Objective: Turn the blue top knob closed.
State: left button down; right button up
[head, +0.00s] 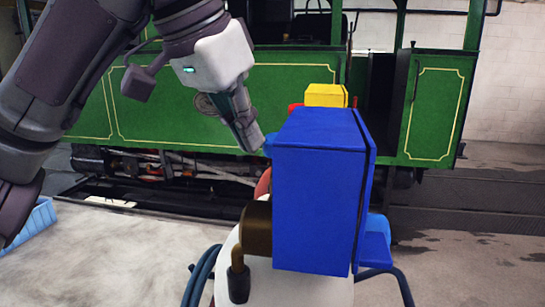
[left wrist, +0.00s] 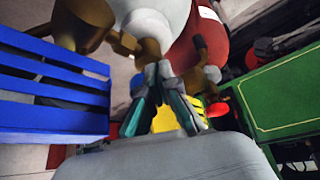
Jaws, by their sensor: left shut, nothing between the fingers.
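A small blue piece (head: 269,146), perhaps the blue top knob, shows at the upper left edge of a big blue box (head: 318,190) in the head view. Most of it is hidden by the box. My left gripper (head: 258,147) reaches down from the upper left, its fingertips beside that piece; I cannot tell whether they touch it. In the left wrist view the fingers of the left gripper (left wrist: 160,72) are together with nothing seen between them, close to brown metal fittings (left wrist: 125,42). My right gripper is not in view.
A white tank (head: 285,288) with a bronze cylinder (head: 257,228) stands below the blue box. A yellow block (head: 325,95) shows behind it. The green tram (head: 280,90) stands close behind. A blue crate (head: 32,222) lies on the floor at left, with bare floor between.

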pick_arm(q)
notch_tip(320, 180, up, 6)
dwell(0.5)
jog(key=shift+s, duration=0.1)
